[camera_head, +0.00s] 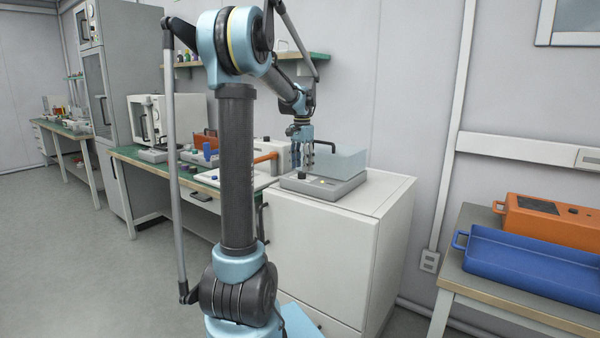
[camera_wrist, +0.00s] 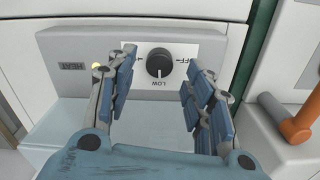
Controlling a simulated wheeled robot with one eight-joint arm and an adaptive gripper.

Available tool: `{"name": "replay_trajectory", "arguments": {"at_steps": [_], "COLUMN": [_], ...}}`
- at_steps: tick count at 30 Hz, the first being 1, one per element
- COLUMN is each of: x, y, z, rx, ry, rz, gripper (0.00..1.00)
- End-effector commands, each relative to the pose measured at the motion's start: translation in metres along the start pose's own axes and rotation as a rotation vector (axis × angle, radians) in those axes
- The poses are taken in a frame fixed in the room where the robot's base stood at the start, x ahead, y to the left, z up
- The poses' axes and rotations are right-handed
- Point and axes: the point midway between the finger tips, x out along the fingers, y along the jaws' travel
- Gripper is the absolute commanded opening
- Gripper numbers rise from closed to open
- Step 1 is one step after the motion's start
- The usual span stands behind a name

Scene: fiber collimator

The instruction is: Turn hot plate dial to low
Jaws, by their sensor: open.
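The hot plate is a grey unit with a sloped front panel (camera_wrist: 211,49) in the wrist view. In the head view the hot plate (camera_head: 345,186) sits on the white cabinet. Its round black dial (camera_wrist: 159,63) has OFF printed to the right and LOW below it. In the head view my gripper (camera_head: 301,160) hangs over the hot plate's front.
A yellow light (camera_wrist: 97,66) and a HEAT label are on the panel's left. An orange handle (camera_wrist: 297,128) is close on the right in the wrist view. The white cabinet top (camera_head: 376,193) is clear beside the hot plate. A blue tray (camera_head: 530,263) is farther right.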

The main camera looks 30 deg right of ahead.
Motion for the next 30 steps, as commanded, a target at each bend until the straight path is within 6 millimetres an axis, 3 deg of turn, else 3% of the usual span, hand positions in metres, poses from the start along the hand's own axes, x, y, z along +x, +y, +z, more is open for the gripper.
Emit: {"name": "replay_trajectory", "arguments": {"at_steps": [6,13,19,30], "x": [-0.042,-0.074,-0.087,-0.088], "y": [0.0,0.0,0.0,0.0], "z": [0.0,0.0,0.0,0.0], "rx": [0.0,0.0,0.0,-0.005], "ry": [0.0,-0.001,-0.001,-0.001], "rz": [0.001,0.001,0.001,0.001], "gripper": [0.48,0.48,0.48,0.48]}}
